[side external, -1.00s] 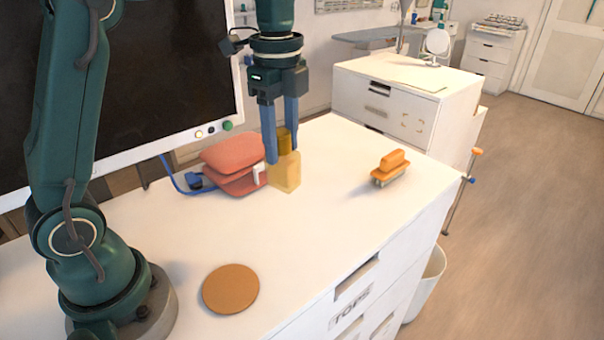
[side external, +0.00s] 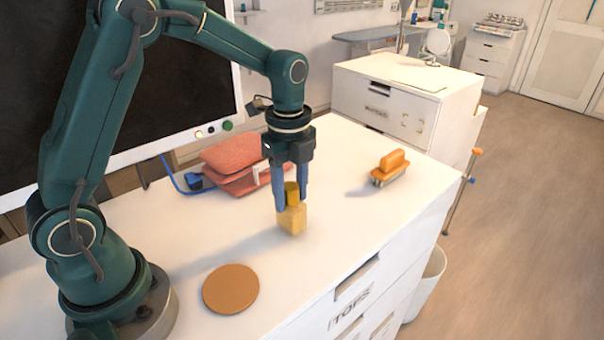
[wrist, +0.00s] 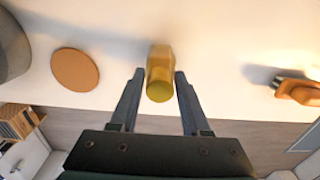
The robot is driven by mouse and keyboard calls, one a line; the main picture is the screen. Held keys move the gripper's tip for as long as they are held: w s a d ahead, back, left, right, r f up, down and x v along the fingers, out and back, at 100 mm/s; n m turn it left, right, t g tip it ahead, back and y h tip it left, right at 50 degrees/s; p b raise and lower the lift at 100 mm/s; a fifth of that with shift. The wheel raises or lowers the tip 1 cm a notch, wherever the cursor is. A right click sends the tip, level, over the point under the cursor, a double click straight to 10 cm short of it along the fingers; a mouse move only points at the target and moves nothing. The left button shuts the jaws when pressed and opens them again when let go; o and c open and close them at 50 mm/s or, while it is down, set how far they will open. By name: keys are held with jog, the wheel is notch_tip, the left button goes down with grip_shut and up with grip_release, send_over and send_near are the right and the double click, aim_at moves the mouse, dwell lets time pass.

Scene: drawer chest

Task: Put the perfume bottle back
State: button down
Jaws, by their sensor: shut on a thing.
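The perfume bottle (side external: 291,217) is yellow and translucent with a darker gold cap, and it is about upright. My gripper (side external: 291,200) is shut on it from above, with one blue finger on each side. In the side view it seems to hang a little above the white chest top; the exact gap is hard to tell. In the wrist view the bottle (wrist: 160,72) sits between the fingertips (wrist: 159,80). A round orange-brown disc (side external: 231,289) lies flat on the chest top, to the left and nearer the camera; it also shows in the wrist view (wrist: 75,69).
An orange-handled brush (side external: 390,167) lies to the right. A dark screen stands at the back left. The chest top (side external: 335,235) between bottle and disc is clear.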

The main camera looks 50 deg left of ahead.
jog(key=shift+f, duration=0.2)
jog(key=shift+c, duration=1.8)
grip_release()
jog(key=shift+f, duration=0.1)
notch_tip(320, 180, up, 12)
jog(key=shift+f, duration=0.2)
jog(key=s+d+f+n+t, duration=0.1)
jog(key=s+n+t, duration=0.4)
jog(key=s+n, duration=0.9)
jog(key=shift+s+d+f+n+t, duration=0.35)
jog(key=shift+d+n, duration=0.5)
jog(key=shift+n, duration=1.15)
